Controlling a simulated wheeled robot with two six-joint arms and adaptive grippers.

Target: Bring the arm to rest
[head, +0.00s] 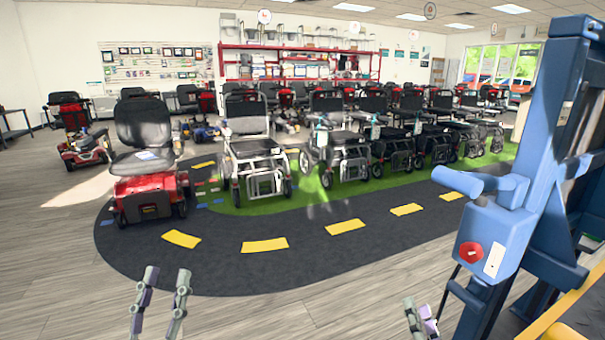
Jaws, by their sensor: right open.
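My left gripper (167,273) stands at the bottom edge, left of centre, with its two fingers pointing up. The fingers are apart and nothing shows between them. My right gripper (418,310) shows at the bottom edge, right of centre, cut off by the frame. Its fingers are open and I see nothing held there. The arm links behind both grippers are out of view.
A red scooter (148,165) and rows of wheelchairs (255,150) stand farther back. The wooden floor (60,290) at left is clear.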

